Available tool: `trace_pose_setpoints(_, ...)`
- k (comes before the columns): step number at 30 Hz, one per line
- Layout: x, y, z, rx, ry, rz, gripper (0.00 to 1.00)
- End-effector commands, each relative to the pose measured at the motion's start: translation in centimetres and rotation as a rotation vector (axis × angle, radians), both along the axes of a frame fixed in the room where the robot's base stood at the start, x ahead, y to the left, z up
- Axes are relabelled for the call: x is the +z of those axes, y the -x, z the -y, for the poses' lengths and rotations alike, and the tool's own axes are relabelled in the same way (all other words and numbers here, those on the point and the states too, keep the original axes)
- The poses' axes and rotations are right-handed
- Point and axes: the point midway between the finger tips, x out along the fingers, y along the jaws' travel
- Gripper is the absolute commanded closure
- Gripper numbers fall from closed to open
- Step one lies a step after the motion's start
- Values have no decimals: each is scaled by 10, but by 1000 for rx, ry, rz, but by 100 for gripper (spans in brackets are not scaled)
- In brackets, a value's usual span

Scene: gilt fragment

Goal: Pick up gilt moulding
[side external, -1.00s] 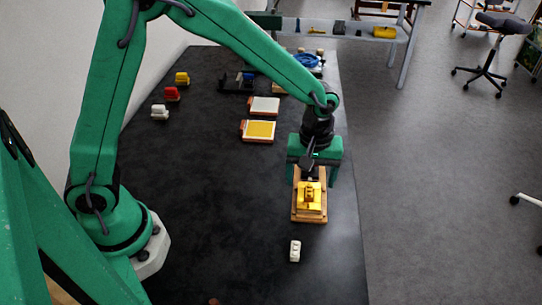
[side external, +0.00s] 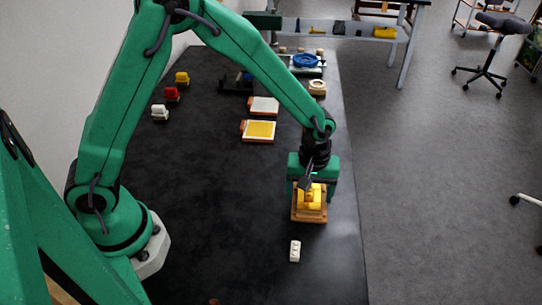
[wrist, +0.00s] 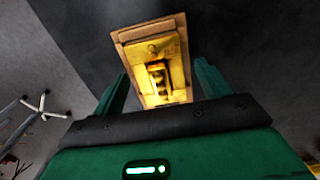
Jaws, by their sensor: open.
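The gilt moulding (side external: 313,197) is a shiny gold piece on a wooden stand (side external: 308,216) near the right edge of the dark table. In the wrist view the gold moulding (wrist: 150,52) lies on the brown stand (wrist: 121,36), ahead of the fingers. My gripper (side external: 313,186) is green and hangs over the stand, partly hiding its back part. In the wrist view my gripper (wrist: 160,86) is open, with one finger on each side of the stand's near end. Nothing is held. I cannot tell how high the fingertips are above the table.
A small white block (side external: 295,250) lies in front of the stand. A yellow-topped tray (side external: 259,130) and a white-topped tray (side external: 264,106) lie further back. Red (side external: 171,94), yellow (side external: 182,78) and white (side external: 160,112) pieces stand at the left. The table's front middle is clear.

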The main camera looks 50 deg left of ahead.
Motion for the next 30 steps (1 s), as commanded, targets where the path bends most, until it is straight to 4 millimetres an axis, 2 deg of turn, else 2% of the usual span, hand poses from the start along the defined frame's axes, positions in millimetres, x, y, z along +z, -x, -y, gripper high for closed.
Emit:
trace_pose_setpoints(10, 0, 0, 0, 0, 0, 0, 24)
trace_pose_setpoints(11, 0, 0, 0, 0, 0, 0, 28)
trace_pose_setpoints(18, 0, 0, 0, 0, 0, 0, 72)
trace_pose_setpoints(30, 4, 0, 0, 0, 0, 0, 73)
